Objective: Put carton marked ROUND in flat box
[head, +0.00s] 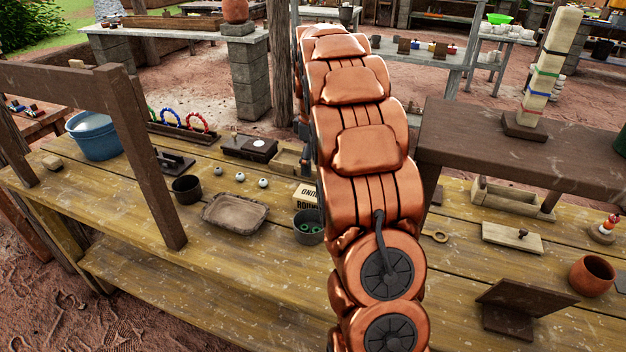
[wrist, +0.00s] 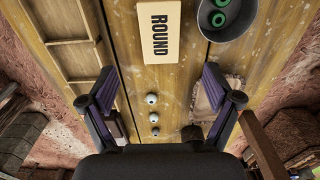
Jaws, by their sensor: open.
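The carton marked ROUND (wrist: 159,30) is a pale block with black lettering. It lies on the plank table ahead of my gripper (wrist: 158,92), near the top middle of the wrist view. In the head view the carton (head: 303,197) is partly hidden by my copper arm. My gripper is open and empty, its two dark fingers wide apart, with bare planks and small balls showing between them. A shallow wooden box with a divider, apparently the flat box (wrist: 70,42), lies left of the carton. It also shows in the head view (head: 285,161), partly behind my arm.
A grey pot with green rings (wrist: 222,18) stands close to the carton's right. Several small pale balls (wrist: 153,117) lie on the table. A brown tray (head: 235,214), a dark cup (head: 186,189) and a blue tub (head: 94,135) stand further left. A raised dark shelf (head: 520,150) is at right.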

